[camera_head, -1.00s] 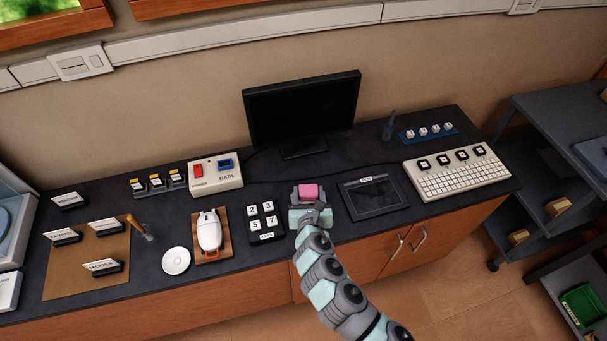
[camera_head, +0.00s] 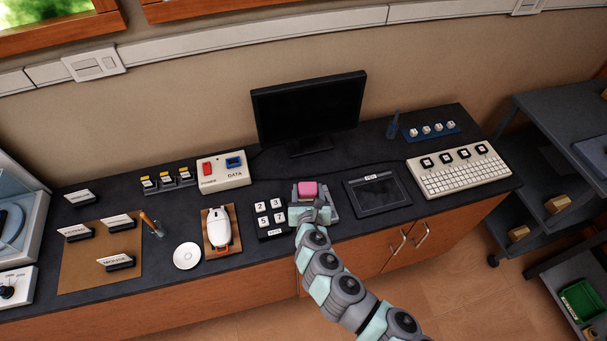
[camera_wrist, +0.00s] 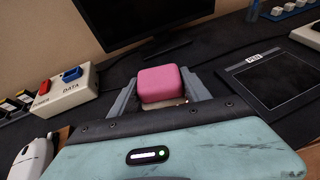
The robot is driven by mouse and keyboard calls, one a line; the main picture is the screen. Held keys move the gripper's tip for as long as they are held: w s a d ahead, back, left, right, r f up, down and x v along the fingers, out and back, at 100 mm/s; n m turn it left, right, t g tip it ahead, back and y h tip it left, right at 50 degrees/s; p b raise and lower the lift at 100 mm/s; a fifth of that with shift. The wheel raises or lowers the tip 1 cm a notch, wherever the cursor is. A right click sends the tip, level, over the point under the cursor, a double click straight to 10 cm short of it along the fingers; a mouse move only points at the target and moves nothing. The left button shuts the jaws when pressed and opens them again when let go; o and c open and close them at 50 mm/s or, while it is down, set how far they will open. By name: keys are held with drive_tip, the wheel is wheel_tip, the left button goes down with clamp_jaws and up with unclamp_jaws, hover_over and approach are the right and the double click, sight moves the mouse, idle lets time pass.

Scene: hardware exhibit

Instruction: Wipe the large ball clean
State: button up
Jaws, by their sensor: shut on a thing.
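A pink block (camera_head: 308,190) with rounded edges, sponge-like, sits at the end of my gripper (camera_head: 308,199). In the wrist view the pink block (camera_wrist: 161,83) is between the two grey fingers of my gripper (camera_wrist: 162,92), which is shut on it. A small pale tan strip shows just under the block; I cannot tell what it is. I cannot make out a large ball in either view. My gripper is over the desk, between the number keypad (camera_head: 270,216) and the black tablet (camera_head: 377,191). What lies directly below the gripper is hidden.
A monitor (camera_head: 308,108) stands behind my gripper. The white mouse (camera_head: 219,229) on its brown pad, a white disc (camera_head: 187,256) and the DATA box (camera_head: 223,173) are to the left. A white keyboard (camera_head: 459,173) is to the right. Bare dark desk lies before the monitor.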

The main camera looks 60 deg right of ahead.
sight(310, 188)
drive_tip(key=r, duration=0.3)
drive_tip(key=shift+s+d+p, duration=0.15)
drive_tip(key=shift+s+p, duration=0.05)
drive_tip(key=shift+p, duration=0.15)
wheel_tip(310, 188, up, 5)
drive_tip(key=p, duration=0.5)
drive_tip(key=shift+f, duration=0.1)
